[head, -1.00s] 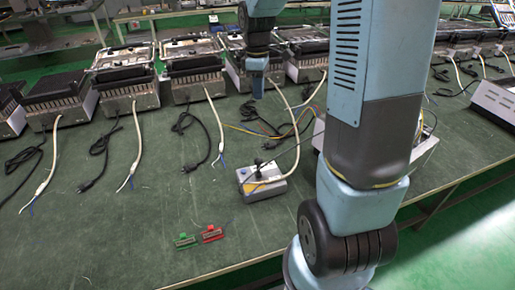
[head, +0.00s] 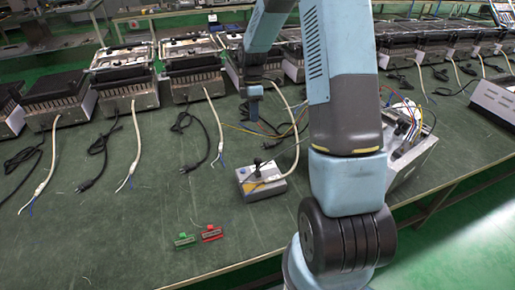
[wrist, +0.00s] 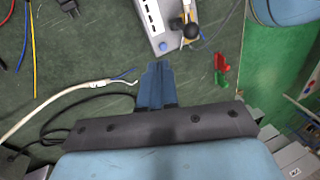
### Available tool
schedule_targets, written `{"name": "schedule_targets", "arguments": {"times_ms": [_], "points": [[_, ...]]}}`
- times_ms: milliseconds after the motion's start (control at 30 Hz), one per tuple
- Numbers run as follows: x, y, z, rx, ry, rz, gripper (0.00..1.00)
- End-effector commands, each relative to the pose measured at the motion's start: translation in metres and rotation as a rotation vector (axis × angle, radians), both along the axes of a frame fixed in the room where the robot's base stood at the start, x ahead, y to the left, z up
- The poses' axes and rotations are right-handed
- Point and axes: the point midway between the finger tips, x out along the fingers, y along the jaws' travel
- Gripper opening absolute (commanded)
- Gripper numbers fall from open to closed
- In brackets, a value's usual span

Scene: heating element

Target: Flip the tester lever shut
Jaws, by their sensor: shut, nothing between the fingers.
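The tester is a grey box (head: 262,182) with a blue button, lying on the green table in the middle of the head view. Its lever has a black knob (head: 257,161) that stands up from the top. In the wrist view the tester (wrist: 152,14) is at the top, with the round black knob (wrist: 191,30) at its right side. I cannot tell the lever's exact angle. My gripper (head: 254,118) is behind the tester, above the table and apart from it. In the wrist view my gripper (wrist: 158,65) has its blue fingers together and empty, below the tester.
A red clip (head: 211,233) and a green clip (head: 184,239) lie near the table's front edge. A cable runs from the tester. An open box with coloured wires (head: 408,150) stands to the right. Heating units (head: 195,75) with loose cords line the back.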

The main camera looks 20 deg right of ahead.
Motion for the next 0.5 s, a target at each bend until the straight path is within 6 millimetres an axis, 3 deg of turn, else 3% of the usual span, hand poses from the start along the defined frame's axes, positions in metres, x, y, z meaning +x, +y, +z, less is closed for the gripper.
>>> {"name": "schedule_targets", "arguments": {"times_ms": [267, 500], "points": [[-0.004, 0.001, -0.013, -0.001, 0.003, 0.000, 0.00], [-0.016, 0.004, -0.050, 0.000, 0.005, 0.000, 0.00]]}}
